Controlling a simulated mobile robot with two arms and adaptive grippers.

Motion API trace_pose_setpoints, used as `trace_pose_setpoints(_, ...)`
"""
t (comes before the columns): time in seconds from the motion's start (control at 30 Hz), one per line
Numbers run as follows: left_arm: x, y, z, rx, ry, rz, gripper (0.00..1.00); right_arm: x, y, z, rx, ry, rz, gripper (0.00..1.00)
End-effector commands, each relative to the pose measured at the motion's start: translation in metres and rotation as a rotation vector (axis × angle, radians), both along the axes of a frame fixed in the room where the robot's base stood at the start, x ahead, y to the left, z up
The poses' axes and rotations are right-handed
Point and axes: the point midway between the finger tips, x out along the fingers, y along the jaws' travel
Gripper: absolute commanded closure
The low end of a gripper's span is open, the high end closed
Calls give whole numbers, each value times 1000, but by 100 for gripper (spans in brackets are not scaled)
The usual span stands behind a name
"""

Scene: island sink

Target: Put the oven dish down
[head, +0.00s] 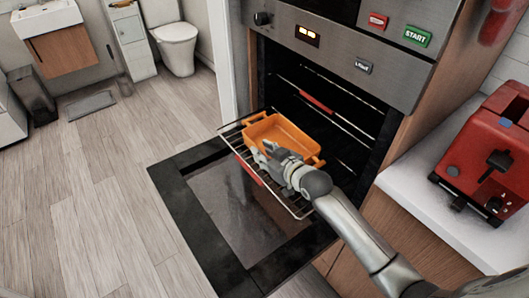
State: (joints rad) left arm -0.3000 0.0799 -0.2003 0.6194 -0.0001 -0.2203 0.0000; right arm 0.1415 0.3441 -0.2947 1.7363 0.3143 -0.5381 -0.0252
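The orange oven dish (283,130) sits on or just above the wire oven rack (232,136), which sticks out of the open oven. From this angle I cannot tell whether the dish fully rests on the rack. My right gripper (266,156) is at the dish's near side, overlapping its rim. The fingers are small and partly merge with the dish, so I cannot tell whether they are closed on the rim. The dish looks empty and roughly level. My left gripper is not in view.
The oven door (240,215) is folded down below the rack. Oven walls and control panel (340,50) rise behind the dish. The wooden floor (100,200) at left is clear.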

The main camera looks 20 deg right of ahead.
Motion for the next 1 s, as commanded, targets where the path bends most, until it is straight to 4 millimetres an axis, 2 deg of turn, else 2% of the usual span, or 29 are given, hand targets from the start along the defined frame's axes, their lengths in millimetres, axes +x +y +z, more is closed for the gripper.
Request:
trace_pose_setpoints(0.23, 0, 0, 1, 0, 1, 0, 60, 0, 0, 4, 0, -1, 0, 73)
trace_pose_setpoints(0.37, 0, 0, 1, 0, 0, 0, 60, -10, -4, 6, -1, -1, 0, 73)
trace_pose_setpoints(0.8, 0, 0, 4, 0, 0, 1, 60, -84, -26, 34, -2, 1, 2, 73)
trace_pose_setpoints(1.0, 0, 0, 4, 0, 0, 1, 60, -103, -33, 41, 0, 0, 0, 73)
